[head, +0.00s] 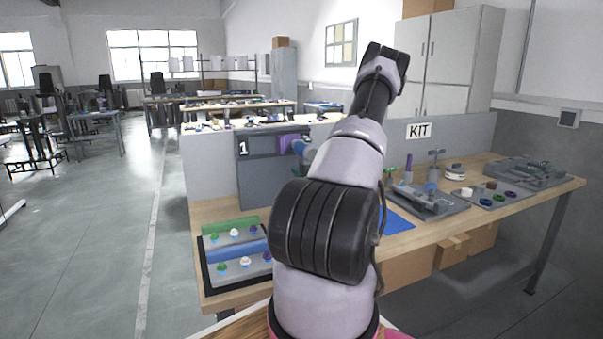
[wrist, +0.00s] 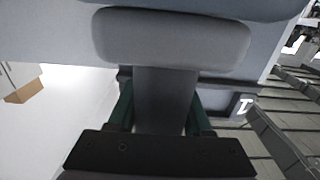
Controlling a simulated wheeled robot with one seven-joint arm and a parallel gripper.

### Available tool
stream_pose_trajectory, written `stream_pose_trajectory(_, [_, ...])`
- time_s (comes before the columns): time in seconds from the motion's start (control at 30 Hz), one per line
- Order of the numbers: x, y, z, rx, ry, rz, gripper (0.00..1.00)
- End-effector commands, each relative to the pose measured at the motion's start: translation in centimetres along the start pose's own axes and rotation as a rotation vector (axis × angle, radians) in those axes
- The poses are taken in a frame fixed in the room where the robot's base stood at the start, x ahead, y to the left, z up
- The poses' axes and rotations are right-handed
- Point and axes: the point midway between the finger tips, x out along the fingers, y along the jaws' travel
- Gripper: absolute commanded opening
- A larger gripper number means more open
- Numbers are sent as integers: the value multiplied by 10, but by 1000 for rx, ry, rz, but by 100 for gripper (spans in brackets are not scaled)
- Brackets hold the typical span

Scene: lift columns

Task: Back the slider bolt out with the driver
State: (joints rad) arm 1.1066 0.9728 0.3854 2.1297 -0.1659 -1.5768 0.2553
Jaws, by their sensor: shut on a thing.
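In the wrist view my gripper (wrist: 160,103) has its green fingers on both sides of a grey shaft and is shut on it. The shaft belongs to a grey T-shaped thing (wrist: 172,40) with a wide, rounded block at its far end. I cannot tell whether this is the driver. In the head view my arm hides the gripper. A dark grey panel marked 1 (head: 262,180) stands at the back of the bench, with a purple block (head: 289,143) on it beside my arm. The slider bolt cannot be made out in either view.
Black-edged trays (head: 205,262) with coloured knobs sit at the bench's left front. Right of my arm are a grey fixture (head: 428,203), an upright purple-topped thing (head: 408,165), a tray of small parts (head: 492,203) and a KIT sign (head: 419,131). Boxes (head: 404,268) are under the bench.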

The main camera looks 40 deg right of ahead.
Motion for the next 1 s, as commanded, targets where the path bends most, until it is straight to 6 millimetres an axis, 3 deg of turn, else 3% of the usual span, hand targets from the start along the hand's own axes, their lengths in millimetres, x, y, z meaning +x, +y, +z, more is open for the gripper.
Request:
stream_pose_trajectory(0.27, [-2, 0, -1, -1, 2, 0, 0])
stream_pose_trajectory(1.0, [-42, 0, -1, -2, 2, -1, 0])
